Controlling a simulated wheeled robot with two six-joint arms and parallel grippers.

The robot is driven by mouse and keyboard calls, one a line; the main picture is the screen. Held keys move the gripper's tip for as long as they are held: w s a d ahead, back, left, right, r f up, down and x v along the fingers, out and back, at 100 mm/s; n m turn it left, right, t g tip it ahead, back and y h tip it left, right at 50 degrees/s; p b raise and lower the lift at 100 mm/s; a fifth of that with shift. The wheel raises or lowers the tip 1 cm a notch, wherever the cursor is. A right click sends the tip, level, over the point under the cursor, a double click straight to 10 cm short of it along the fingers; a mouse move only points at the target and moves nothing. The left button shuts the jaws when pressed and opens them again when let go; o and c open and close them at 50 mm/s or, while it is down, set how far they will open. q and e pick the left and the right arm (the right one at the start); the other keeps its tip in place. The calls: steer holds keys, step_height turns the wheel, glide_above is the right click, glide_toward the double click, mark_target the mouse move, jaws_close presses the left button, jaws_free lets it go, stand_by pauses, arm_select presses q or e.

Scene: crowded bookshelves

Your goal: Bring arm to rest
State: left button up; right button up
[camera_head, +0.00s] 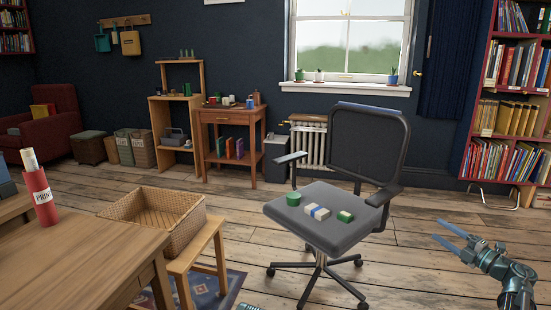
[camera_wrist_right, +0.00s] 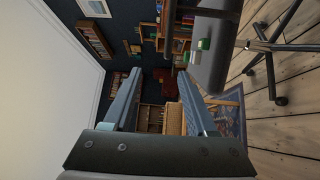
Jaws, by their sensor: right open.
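My right gripper (camera_head: 438,230) is at the lower right of the head view, raised in front of the wooden floor and right of the office chair. Its two fingers are spread apart with nothing between them. In the right wrist view, the two fingers (camera_wrist_right: 159,73) also stand apart and empty, with the room turned sideways behind them.
The office chair (camera_head: 320,230) carries green and white items on its seat. A wicker basket (camera_head: 150,215) on a wooden stool and a wooden table (camera_head: 80,260) stand at the left. A full bookshelf (camera_head: 510,100) is at the right. Floor around my right gripper looks clear.

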steer(key=w+a+r+m+t+h+p, duration=0.1)
steer(key=w+a+r+m+h+p, duration=0.1)
steer(key=w+a+m+h, duration=0.35)
steer(key=w+a+r+m+h+p, duration=0.1)
steer(key=w+a+m+h, duration=0.2)
steer(key=a+m+h, duration=0.6)
steer(key=s+a+f+m+g+y+p, duration=0.2)
steer(key=s+a+f+m+g, duration=0.45)
steer(key=a+f, duration=0.5)
steer(key=s+a+f+n+g+y+p, duration=0.15)
steer(key=s+a+g, duration=0.25)
steer(key=s+a, duration=0.4)
steer(key=s+a+f+g+y, duration=0.1)
steer(key=s+a+f+g, duration=0.25)
steer(key=s+a, duration=0.45)
steer(key=s+a+f+n+g+y+p, duration=0.15)
steer(key=s+a+g, duration=0.35)
steer(key=s, duration=0.7)
step_height(320, 180, up, 38)
steer(key=m+t+p, duration=0.1)
steer(key=p, duration=3.6)
steer(key=shift+a+f, duration=0.15)
steer(key=shift+a, duration=0.25)
